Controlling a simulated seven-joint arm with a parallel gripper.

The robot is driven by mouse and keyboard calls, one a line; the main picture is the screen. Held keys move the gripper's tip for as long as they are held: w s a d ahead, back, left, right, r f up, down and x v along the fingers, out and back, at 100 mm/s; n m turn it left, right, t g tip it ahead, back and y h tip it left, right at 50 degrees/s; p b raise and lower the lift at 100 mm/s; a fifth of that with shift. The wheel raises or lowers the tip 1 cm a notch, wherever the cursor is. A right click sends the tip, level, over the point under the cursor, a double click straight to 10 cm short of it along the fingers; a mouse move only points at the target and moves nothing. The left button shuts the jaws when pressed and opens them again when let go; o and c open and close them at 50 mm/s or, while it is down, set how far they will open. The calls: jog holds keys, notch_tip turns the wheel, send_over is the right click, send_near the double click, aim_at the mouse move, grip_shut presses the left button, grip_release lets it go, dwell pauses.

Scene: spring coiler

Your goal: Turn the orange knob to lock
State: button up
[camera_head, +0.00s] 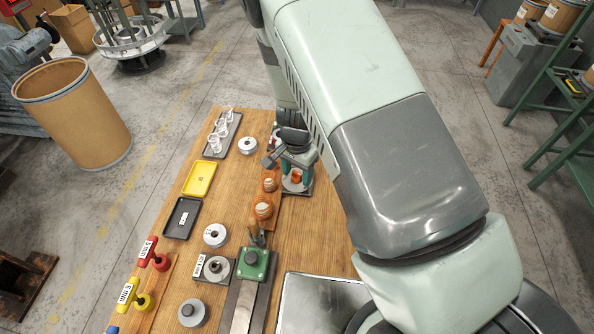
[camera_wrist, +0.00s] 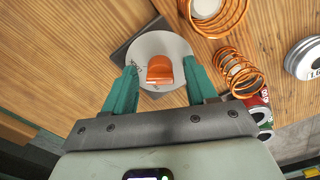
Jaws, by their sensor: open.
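The orange knob (camera_wrist: 160,70) sits on a pale round disc (camera_wrist: 160,46) over a dark square base in the wrist view. My gripper (camera_wrist: 163,76) is open, with its two green fingers on either side of the knob. I cannot tell whether they touch it. In the head view the knob (camera_head: 296,176) shows small and partly covered below my gripper (camera_head: 294,172), on the far right part of the wooden table.
Orange coil springs (camera_wrist: 237,72) stand close beside the knob's base. The wooden table (camera_head: 315,235) also holds a yellow tray (camera_head: 199,179), a black tray (camera_head: 182,218), a green-topped device (camera_head: 252,263) and metal discs (camera_head: 215,235). Bare wood lies near the front right.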

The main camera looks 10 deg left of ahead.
notch_tip(320, 180, up, 11)
dwell(0.4)
jog(key=shift+f, duration=0.1)
notch_tip(320, 180, up, 13)
jog(key=n+y, duration=0.1)
jog(key=y, duration=0.1)
send_over(297, 173)
jog(key=s+d, duration=0.1)
jog(key=d, duration=0.3)
jog(key=s+d+r+n+t, duration=0.2)
jog(key=s+d+r, duration=0.3)
jog(key=r, duration=0.5)
jog(key=s+d+r+n+t+h, duration=0.1)
jog(key=s+d+r, duration=0.3)
jog(key=s, duration=0.3)
jog(key=s+d+r+n+t+h, duration=0.1)
jog(key=s+d+r+t, duration=0.1)
jog(key=s+d+r, duration=0.2)
jog(key=s+d, duration=0.1)
jog(key=s, duration=0.2)
jog(key=shift+s+d+r+n+t, duration=0.15)
jog(key=shift+s+r+n+t, duration=0.15)
jog(key=shift+r, duration=0.05)
